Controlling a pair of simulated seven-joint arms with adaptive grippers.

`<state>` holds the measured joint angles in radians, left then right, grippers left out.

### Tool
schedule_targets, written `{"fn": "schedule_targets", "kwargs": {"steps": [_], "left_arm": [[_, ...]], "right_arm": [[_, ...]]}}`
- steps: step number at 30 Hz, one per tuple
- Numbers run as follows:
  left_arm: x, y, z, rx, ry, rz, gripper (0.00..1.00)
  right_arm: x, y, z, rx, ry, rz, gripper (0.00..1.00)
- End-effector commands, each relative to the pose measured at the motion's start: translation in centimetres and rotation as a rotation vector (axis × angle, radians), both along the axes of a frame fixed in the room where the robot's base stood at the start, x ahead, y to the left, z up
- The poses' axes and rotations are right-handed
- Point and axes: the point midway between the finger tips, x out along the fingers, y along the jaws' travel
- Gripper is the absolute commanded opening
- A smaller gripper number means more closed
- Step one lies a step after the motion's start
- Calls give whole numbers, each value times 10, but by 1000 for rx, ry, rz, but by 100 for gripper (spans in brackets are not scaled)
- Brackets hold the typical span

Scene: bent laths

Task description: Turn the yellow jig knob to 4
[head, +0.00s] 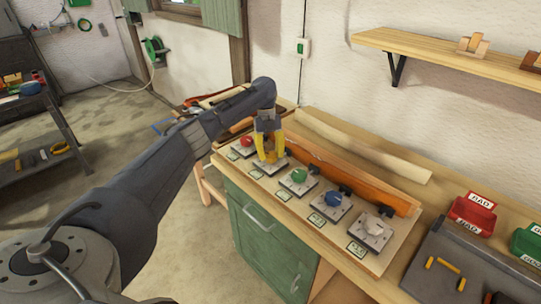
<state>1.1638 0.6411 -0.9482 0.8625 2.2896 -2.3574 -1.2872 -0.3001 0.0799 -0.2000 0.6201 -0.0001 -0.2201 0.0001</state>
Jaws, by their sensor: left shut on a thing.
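A row of jig knobs on square grey plates runs along the workbench. My left gripper (270,157) points down over the second plate from the left (277,167), between the red knob (246,141) and the green knob (298,175). Its yellow fingers are shut on a knob there. The fingers hide most of that knob, so its colour and pointer setting cannot be made out. A blue knob (333,198) and a white knob (375,226) sit further right. Small label cards lie in front of the plates. My right gripper is not in view.
An orange board (345,175) stands behind the knobs, and a pale lath (362,144) lies behind it. A red bin (472,213) marked BAD and a dark tray (465,265) are at the right. A wooden shelf (440,50) hangs above.

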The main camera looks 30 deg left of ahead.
Motion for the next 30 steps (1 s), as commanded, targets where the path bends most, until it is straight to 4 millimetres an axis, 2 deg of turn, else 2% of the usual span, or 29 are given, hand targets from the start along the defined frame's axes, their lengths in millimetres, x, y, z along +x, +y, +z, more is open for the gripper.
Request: {"fn": "schedule_targets", "kwargs": {"steps": [12,30], "left_arm": [[-1,-2,-3,-3,6,-233,10],[-2,-2,-4,-3,7,-289,10]], "right_arm": [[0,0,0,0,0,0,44],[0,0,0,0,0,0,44]]}}
